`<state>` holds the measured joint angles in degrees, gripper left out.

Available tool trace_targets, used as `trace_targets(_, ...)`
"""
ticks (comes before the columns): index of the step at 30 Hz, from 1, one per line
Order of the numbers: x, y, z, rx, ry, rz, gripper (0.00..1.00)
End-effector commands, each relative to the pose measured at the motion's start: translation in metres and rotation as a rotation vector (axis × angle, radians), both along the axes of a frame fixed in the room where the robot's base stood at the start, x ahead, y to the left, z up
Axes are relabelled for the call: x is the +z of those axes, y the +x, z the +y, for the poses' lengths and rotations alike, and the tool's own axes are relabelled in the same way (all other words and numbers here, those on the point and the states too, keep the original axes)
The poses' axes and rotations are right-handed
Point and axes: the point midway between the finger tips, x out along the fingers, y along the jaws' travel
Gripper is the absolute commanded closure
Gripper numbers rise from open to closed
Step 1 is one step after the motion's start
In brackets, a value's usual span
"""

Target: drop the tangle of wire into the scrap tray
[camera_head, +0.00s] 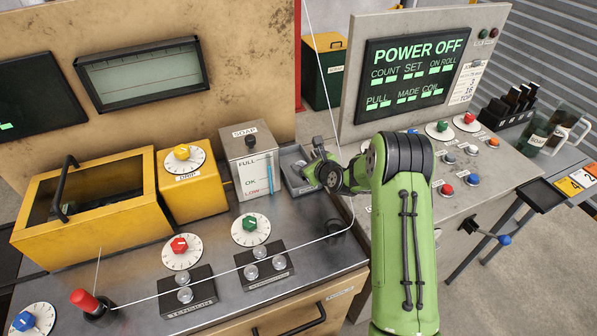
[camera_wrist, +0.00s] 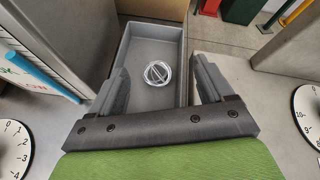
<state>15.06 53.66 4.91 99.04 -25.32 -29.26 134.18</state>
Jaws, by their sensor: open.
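A grey open tray (camera_wrist: 146,46) lies under my gripper in the wrist view. In the head view the tray (camera_head: 288,165) sits on the left bench, right of the grey SOAP box, partly hidden by my gripper. The tangle of wire (camera_wrist: 157,73) is a small shiny round coil that appears inside the tray, on its floor. My gripper (camera_wrist: 160,66) is open, its two fingers apart on either side of the tangle in the picture and not touching it. In the head view my gripper (camera_head: 318,172) is over the tray; the tangle cannot be made out there.
The SOAP box (camera_head: 250,158) stands close left of the tray. A thin wire (camera_head: 270,257) runs across the bench front, then upward beside my gripper. The POWER OFF console (camera_head: 418,70) stands to the right. A green bin (camera_head: 325,78) is on the floor behind.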

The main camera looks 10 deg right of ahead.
Motion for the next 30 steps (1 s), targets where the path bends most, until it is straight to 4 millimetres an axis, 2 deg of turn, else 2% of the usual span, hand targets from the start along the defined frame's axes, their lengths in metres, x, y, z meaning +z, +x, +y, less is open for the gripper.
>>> trace_targets(6,0.03,-0.056,-0.017,-0.005,0.0,0.0,0.2)
trace_targets(13,0.052,-0.099,-0.027,-0.003,0.0,-0.001,0.2)
trace_targets(18,0.056,-0.108,-0.029,0.0,-0.001,-0.002,0.2)
trace_targets(30,0.057,-0.108,-0.028,0.002,-0.004,-0.001,0.2)
